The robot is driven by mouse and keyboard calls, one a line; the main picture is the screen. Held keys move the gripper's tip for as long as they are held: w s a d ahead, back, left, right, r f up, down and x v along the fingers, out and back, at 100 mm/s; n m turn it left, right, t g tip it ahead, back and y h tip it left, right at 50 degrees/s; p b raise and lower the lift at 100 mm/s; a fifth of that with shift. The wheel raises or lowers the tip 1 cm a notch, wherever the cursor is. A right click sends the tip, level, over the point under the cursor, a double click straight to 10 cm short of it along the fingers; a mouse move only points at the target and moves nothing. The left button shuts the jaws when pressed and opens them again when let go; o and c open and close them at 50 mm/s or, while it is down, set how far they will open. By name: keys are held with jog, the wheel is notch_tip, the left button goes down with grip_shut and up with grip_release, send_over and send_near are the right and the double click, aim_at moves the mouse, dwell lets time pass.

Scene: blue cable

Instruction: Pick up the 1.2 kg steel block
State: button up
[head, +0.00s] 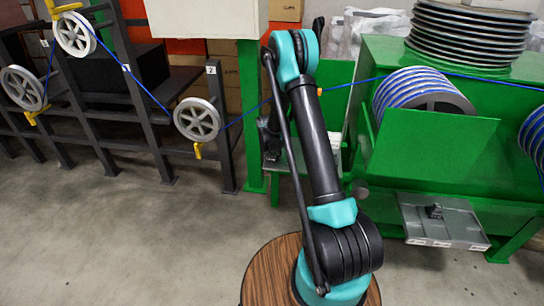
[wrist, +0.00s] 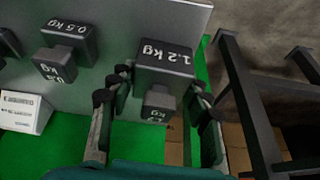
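The 1.2 kg steel block (wrist: 165,62) is dark grey with white lettering and a smaller labelled knob toward the camera. It stands on a grey plate in the wrist view. My gripper (wrist: 160,88) has one dark finger on each side of the block. The fingers are wide apart, with visible gaps beside the knob. The left fingertip is very close to the block's side; contact cannot be made out. In the head view my arm hides most of the gripper, and I cannot make out the block there.
A 0.5 kg block (wrist: 68,45) stands left of the 1.2 kg block on the grey plate (wrist: 112,22). A white label holder (wrist: 24,110) sits at the plate's edge. Dark metal frame bars (wrist: 245,90) rise at right. Green machinery (head: 420,145) and a blue cable (head: 145,90) surround my arm.

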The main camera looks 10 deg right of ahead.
grip_shut()
